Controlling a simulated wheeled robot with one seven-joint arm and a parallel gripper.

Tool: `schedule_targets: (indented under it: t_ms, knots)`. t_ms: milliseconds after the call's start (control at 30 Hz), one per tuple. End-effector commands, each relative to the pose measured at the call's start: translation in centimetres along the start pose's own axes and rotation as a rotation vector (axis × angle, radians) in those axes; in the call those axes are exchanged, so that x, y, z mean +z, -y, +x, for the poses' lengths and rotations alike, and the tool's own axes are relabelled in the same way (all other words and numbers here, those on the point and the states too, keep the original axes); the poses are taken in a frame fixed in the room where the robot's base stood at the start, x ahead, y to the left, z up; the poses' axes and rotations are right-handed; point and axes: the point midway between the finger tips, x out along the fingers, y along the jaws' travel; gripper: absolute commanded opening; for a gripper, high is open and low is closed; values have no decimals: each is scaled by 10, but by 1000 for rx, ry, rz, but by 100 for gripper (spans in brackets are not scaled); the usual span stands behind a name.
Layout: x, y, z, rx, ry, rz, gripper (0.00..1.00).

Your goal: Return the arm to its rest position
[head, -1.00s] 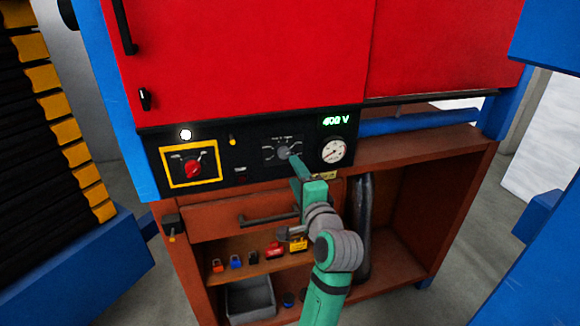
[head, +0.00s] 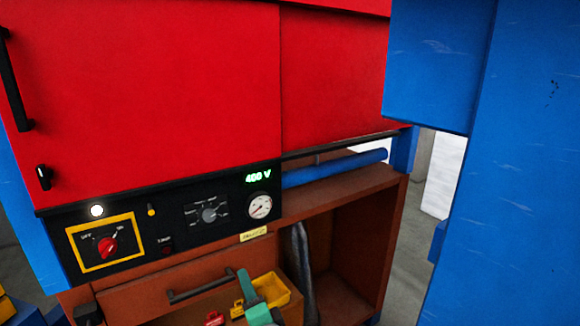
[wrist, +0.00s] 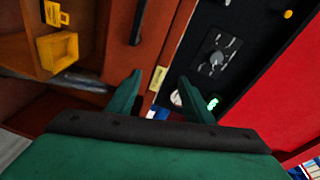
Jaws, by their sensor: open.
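My gripper (head: 248,284) is low in the head view, in front of the workbench and below the control panel (head: 130,250). In the wrist view, the two green fingers of my gripper (wrist: 160,77) stand apart with nothing between them. The grey selector knob (head: 209,214) on the black panel is clear of my fingers; the knob also shows in the wrist view (wrist: 216,59). A green display (head: 258,176) reads about 400 V above a round gauge (head: 260,206). Most of my arm is below the head picture.
A drawer with a dark handle (head: 200,287) is beside my gripper at left. A yellow bin (head: 271,289) sits close behind it. A red switch (head: 108,246) is at the panel's left. A large blue post (head: 520,170) fills the right side. Red cabinet doors (head: 150,95) are above.

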Motion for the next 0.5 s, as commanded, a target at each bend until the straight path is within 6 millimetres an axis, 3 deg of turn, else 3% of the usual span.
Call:
schedule_targets:
  t_ms: [33,200,500]
  knots:
    - [0,-23,-11,22,-20,-31,47]
    - [2,-81,-47,74,-83,-157,47]
    - [13,-162,-127,170,-164,-390,47]
